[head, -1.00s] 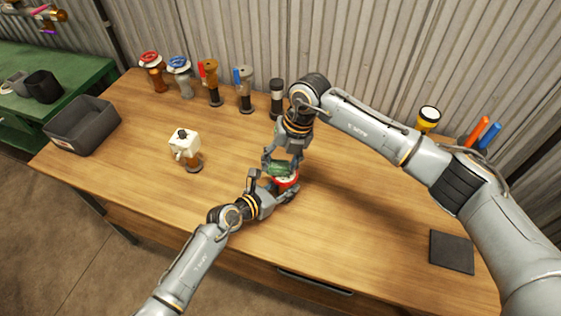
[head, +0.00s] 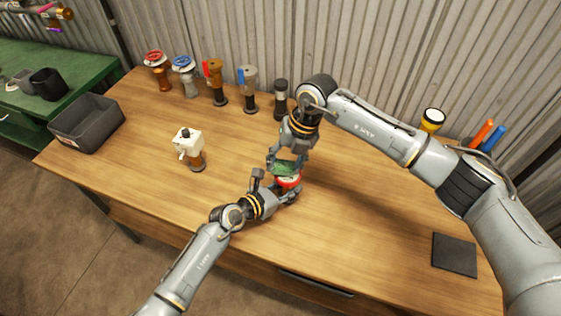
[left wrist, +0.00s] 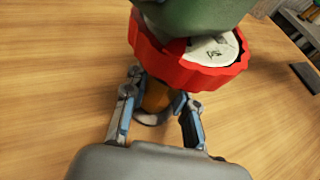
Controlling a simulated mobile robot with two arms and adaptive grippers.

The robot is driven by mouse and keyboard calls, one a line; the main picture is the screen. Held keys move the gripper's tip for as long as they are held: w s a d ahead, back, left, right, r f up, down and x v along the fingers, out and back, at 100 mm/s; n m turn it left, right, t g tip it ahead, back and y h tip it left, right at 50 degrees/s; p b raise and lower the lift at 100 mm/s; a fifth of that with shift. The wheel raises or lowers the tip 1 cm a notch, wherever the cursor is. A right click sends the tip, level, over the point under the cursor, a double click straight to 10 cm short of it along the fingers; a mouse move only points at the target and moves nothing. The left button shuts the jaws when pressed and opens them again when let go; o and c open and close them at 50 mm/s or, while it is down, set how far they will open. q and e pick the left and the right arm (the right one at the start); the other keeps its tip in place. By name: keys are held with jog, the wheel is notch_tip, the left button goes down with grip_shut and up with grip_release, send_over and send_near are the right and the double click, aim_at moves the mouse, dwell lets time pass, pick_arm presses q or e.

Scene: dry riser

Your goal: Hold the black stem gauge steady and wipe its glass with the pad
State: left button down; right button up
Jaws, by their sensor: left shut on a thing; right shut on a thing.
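A gauge with a red rim (head: 289,183) stands on the bench; no black stem shows on it. In the left wrist view its red rim (left wrist: 150,52), white dial (left wrist: 214,50) and brass-coloured stem (left wrist: 156,98) show above a grey foot. My left gripper (head: 281,199) is shut on the stem, below the rim. My right gripper (head: 287,163) comes from above, shut on a green pad (head: 285,169). The pad, also in the left wrist view (left wrist: 195,14), lies over the dial and hides part of it. I cannot tell whether it touches the glass.
A white-topped fitting (head: 188,143) stands to the left. A row of valves (head: 215,82) and a black-topped piece (head: 280,97) stand along the back. A grey bin (head: 88,122) is at the left end. A dark mat (head: 454,255) lies right. The bench front is mostly clear.

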jog(key=shift+s+a+f, duration=0.1)
jog(key=shift+s+a, duration=0.05)
jog(key=shift+a, duration=0.35)
jog(key=shift+s+a+f, duration=0.1)
jog(key=shift+a, duration=0.4)
jog(key=shift+w+d+r, duration=0.15)
jog(key=shift+d, duration=0.4)
jog(key=shift+w+d+r, duration=0.1)
jog(key=shift+d, duration=0.45)
jog(key=shift+r, duration=2.05)
jog(key=d, duration=0.8)
pick_arm(q)
jog(key=c, duration=1)
grip_release()
